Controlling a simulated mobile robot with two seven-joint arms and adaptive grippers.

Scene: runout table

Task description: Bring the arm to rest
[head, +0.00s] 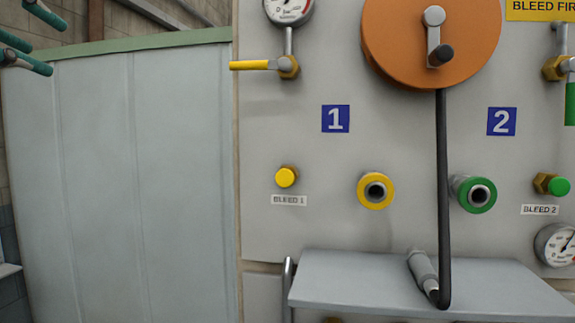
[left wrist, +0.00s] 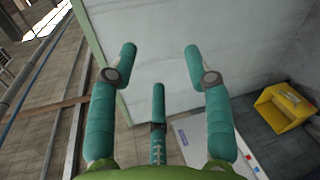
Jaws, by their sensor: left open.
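My left gripper (head: 48,46) shows at the top left corner of the head view, with only its teal fingers in the picture. In the left wrist view its fingers (left wrist: 160,65) are spread wide, with nothing between them. It is in the air, apart from the panel (head: 330,205) and in front of a pale wall (left wrist: 150,60). My right gripper is in neither view.
An orange disc (head: 400,45) with a crank sits on the panel. A black hose (head: 441,180) hangs below it to a metal coupling (head: 421,268) at a grey shelf (head: 340,285). Yellow (head: 362,198) and green (head: 477,208) ports flank the hose. A yellow box (left wrist: 285,107) stands on the floor.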

